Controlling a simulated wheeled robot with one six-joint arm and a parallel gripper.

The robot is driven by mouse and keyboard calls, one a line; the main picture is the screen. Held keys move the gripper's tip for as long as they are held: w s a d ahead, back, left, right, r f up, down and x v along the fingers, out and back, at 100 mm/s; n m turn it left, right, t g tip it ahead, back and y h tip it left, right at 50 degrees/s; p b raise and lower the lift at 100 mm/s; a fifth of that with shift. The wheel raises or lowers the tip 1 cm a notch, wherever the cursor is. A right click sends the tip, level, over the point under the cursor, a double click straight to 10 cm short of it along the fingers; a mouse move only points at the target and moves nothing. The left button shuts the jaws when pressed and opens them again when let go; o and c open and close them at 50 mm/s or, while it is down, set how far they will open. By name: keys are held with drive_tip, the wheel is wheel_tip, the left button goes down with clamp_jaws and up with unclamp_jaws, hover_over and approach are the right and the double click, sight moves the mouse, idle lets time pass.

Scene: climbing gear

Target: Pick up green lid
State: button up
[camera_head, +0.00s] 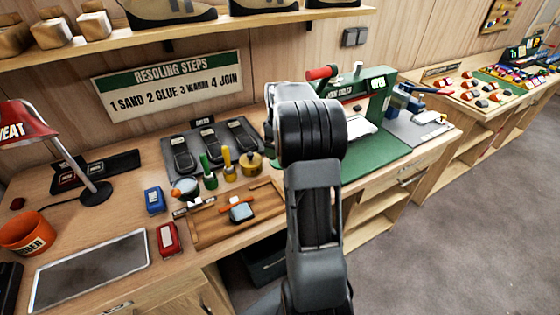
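A green piece with a tall upright handle (208,172) stands on the bench, left of a similar yellow-handled piece (228,164). It is the likeliest green lid, but it is too small to tell whether it sits on a pot. A round brass-coloured pot (251,163) stands right of the yellow piece. My arm rises in the middle of the view, right of these things and apart from them in the picture. The fingers of my gripper do not show.
A wooden tray (205,236) holding a blue-grey block lies in front. Blue (154,200) and red (168,238) blocks, a metal tray (90,268), an orange bin (27,234) and a red lamp (24,122) are left. A green press (376,95) stands right, partly behind my arm.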

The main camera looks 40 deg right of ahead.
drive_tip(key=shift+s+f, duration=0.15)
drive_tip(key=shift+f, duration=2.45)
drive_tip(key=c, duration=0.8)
